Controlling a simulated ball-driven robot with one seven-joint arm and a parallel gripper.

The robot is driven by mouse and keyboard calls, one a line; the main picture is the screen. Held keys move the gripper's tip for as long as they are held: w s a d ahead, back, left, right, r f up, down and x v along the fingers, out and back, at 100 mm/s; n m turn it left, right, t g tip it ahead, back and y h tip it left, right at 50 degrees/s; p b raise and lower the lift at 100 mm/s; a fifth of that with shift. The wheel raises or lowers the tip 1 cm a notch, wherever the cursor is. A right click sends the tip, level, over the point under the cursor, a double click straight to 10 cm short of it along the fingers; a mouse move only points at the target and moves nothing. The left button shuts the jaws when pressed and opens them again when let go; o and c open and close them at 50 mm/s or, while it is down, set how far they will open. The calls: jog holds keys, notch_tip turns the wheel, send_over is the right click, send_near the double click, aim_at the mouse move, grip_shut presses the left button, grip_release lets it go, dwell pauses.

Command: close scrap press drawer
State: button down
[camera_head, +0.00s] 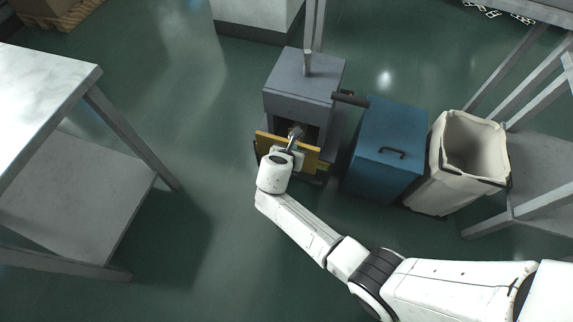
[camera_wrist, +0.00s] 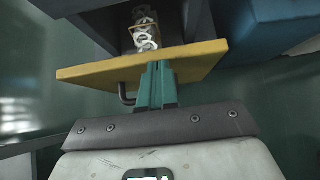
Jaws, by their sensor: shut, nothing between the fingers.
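The scrap press (camera_head: 304,81) is a grey box on the floor near the middle of the head view. Its drawer has a yellow front panel (camera_head: 303,157) and stands out from the press on the near side. In the wrist view the yellow front (camera_wrist: 196,61) lies across the picture, with pale scrap rings (camera_wrist: 146,34) behind it. A dark handle (camera_wrist: 125,95) hangs at its left. My gripper (camera_wrist: 158,70) is shut and empty, its green fingertips at the near face and top edge of the yellow front. I cannot tell whether they touch it. In the head view my wrist hides part of the drawer.
A blue bin with a lid handle (camera_head: 384,140) stands just right of the press, with a cream sack bin (camera_head: 470,158) beyond it. A metal table (camera_head: 45,85) stands at the left and a grey frame (camera_head: 545,170) at the right. Floor between table and press is clear.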

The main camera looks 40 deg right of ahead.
jog(key=shift+w+d+f, duration=0.1)
jog(key=shift+w+d, duration=0.65)
jog(key=shift+d, duration=0.3)
jog(key=shift+w+d, duration=0.7)
jog(key=shift+d, duration=0.3)
